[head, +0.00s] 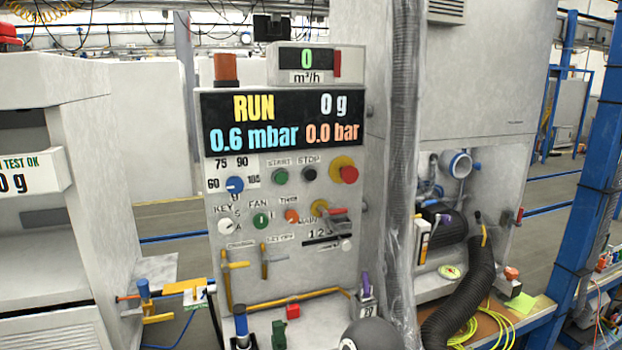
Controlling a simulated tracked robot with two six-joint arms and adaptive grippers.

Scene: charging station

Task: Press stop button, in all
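The grey control panel (354,250) stands upright in the middle of the head view. The stop button is a small black round button (309,174) under the STOP label. The green start button (280,176) sits just left of it, and a red mushroom button (349,174) on a yellow base sits to its right. The display (283,120) reads RUN, 0 g, 0.6 mbar and 0.0 bar. Nothing covers the stop button. Whether it is pressed in is too small to tell. Neither of my grippers can be made out in the view.
Knobs and levers, including a blue selector (235,185) and a red-handled lever (337,212), crowd the panel. A grey ribbed hose (404,130) hangs right of it. A black hose (464,300) curves at lower right. A white machine (40,90) stands at left.

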